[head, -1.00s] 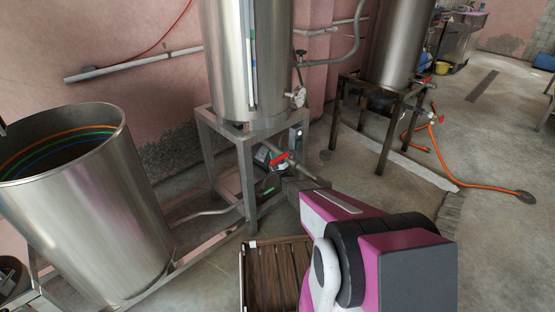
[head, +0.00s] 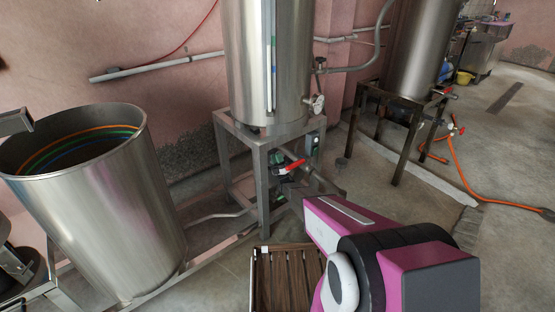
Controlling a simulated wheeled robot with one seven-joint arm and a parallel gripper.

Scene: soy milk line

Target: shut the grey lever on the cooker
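The cooker (head: 245,70) looks to be the tall steel cylinder on a square metal stand in the middle of the head view. A small pale grey valve handle (head: 318,104), probably the grey lever, sits low on its right side. Whether it is open or shut is too small to tell. A red-handled valve (head: 292,166) is below, within the stand. My pink and black arm reaches up from the bottom right toward the stand. My gripper (head: 292,188) is a dark shape at its far end, below the red handle and well below the grey handle. Its fingers are not clear.
A large open steel vat (head: 110,210) stands at the left on a low frame. A slatted wooden crate (head: 285,280) lies below my arm. A second tank (head: 418,50) stands on a dark stand at the right, with an orange hose (head: 465,175) on the floor.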

